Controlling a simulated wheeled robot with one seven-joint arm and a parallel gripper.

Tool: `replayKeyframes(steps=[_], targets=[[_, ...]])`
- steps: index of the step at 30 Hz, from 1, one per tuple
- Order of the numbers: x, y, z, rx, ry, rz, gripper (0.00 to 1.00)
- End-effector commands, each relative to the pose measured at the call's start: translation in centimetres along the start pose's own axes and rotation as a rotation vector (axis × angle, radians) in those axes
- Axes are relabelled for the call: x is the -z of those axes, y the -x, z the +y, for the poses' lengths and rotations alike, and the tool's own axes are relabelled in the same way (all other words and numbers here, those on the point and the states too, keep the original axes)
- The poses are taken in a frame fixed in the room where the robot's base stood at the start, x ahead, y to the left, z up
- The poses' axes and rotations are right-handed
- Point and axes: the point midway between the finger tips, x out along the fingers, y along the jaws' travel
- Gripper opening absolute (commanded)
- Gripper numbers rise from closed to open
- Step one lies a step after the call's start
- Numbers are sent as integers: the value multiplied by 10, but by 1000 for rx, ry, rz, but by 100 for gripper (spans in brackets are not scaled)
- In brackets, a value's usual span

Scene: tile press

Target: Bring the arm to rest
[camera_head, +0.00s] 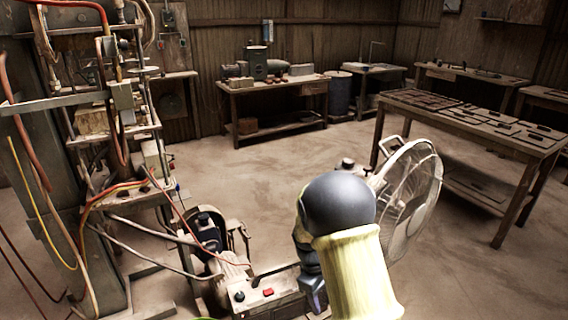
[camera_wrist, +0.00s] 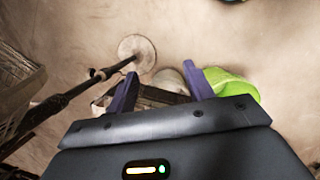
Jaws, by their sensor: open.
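My gripper (camera_wrist: 160,68) shows in the wrist view with its two purple fingers spread apart and nothing between them. A small purple part shows beside the arm there; most of the gripper is hidden.
A standing fan (camera_head: 412,198) is close to the right of my arm; its round base (camera_wrist: 137,52) shows in the wrist view. The press (camera_head: 60,150) with hoses stands left. A tile table (camera_head: 480,135) is right, a workbench (camera_head: 270,85) behind. Middle floor is clear.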

Motion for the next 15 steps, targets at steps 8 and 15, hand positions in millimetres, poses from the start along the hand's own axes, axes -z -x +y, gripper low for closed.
replayKeyframes(steps=[8,15], targets=[[-48,35,-14,22,-249,135,52],[-101,62,-40,43,-521,271,52]])
